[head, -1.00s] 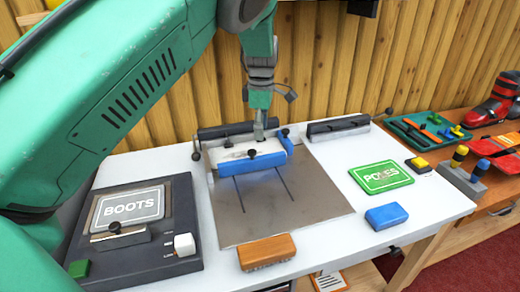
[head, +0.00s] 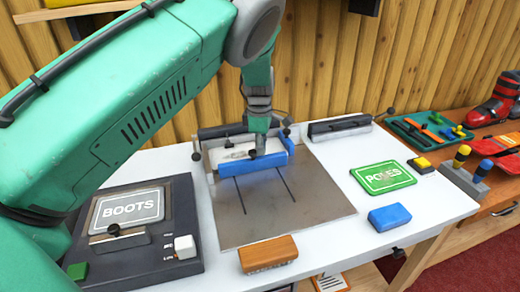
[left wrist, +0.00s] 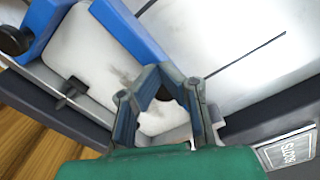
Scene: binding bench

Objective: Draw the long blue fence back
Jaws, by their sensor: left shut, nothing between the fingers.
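The long blue fence (head: 262,168) lies across the back part of the grey metal plate (head: 280,215), with a white block behind it. A small dark knob (head: 252,154) stands at the fence's middle. My left gripper (head: 261,152) points down at the fence, just beside the knob. In the left wrist view the gripper (left wrist: 162,78) has its fingertips close together near the blue fence (left wrist: 132,34), with nothing held. The dark knob shows partly between the fingers, and I cannot tell whether they touch it. My right gripper is not in view.
A dark device with a BOOTS plate (head: 127,208) stands at left. An orange-brown brush (head: 268,254), a blue block (head: 389,217) and a green sign (head: 383,177) lie on the white bench. A dark bar (head: 340,128) lies at the back.

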